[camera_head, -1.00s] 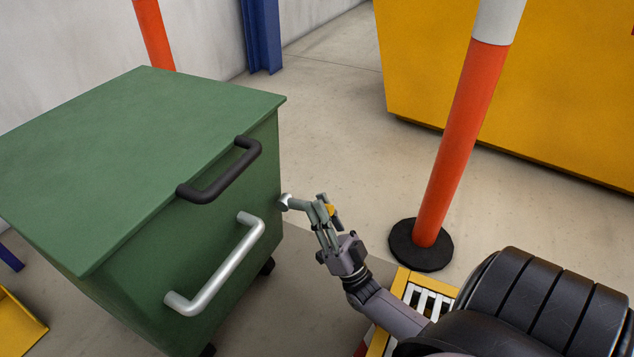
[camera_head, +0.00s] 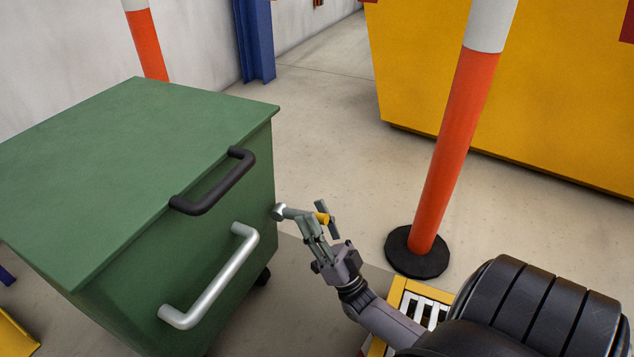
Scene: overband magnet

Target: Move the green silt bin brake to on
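The green silt bin (camera_head: 120,150) stands at the left with a closed lid. On its right side is a brake lever with a round silver pivot (camera_head: 279,211), a short grey arm and a yellow part (camera_head: 322,218) near its outer end. The lever points right, roughly level in the picture. My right gripper (camera_head: 318,226) is at the lever's outer end, with fingers close around or against the yellow part. Whether they clamp it is unclear, as fingers and lever overlap. No on or off marking shows. My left gripper is not in view.
The bin's front has a black handle (camera_head: 215,186) and a silver handle (camera_head: 210,285). An orange and white post (camera_head: 446,160) on a black base stands right of my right gripper. A yellow container (camera_head: 530,90) is behind. Bare floor (camera_head: 335,150) lies between.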

